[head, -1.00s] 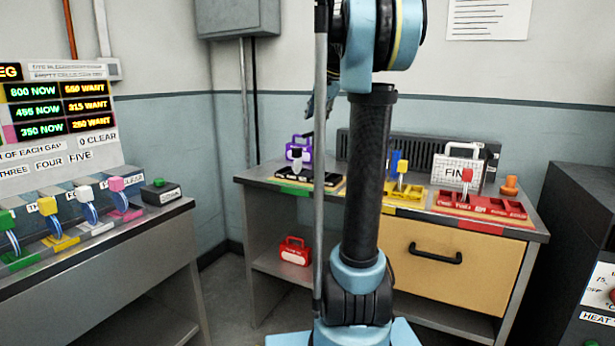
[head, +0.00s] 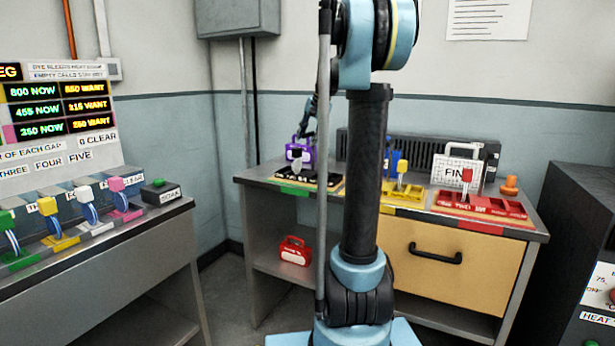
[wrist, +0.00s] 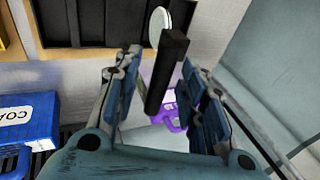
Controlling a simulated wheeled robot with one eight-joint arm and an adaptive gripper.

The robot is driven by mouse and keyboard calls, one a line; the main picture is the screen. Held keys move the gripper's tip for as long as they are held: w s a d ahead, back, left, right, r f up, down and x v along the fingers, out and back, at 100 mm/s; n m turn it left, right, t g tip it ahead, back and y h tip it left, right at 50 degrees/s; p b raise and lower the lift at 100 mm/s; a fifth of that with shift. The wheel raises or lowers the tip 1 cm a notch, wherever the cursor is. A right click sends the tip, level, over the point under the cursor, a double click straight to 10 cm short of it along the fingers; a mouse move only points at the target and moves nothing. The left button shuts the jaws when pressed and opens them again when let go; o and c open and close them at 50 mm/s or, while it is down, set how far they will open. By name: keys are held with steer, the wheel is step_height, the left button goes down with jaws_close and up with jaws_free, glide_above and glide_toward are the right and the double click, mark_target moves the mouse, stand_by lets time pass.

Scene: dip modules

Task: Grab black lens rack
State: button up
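The black lens rack (head: 318,181) sits at the left end of the far workbench, with a pale piece (head: 297,153) standing up from it. In the wrist view, a dark tray with compartments, which looks like this rack (wrist: 110,42), lies along the top. A black upright post (wrist: 168,70) with a round pale disc (wrist: 158,24) beside it shows between my fingers. My gripper (wrist: 161,60) is open, with a finger on each side of the post and gaps visible. In the head view my gripper (head: 308,128) is just above the rack, partly hidden by my arm.
A purple box (head: 304,148) stands close behind the rack. A blue box (wrist: 28,118), a yellow rack (head: 402,192) and a red rack (head: 480,205) are along the same bench. A red case (head: 294,251) is on the lower shelf.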

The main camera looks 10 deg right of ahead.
jaws_close()
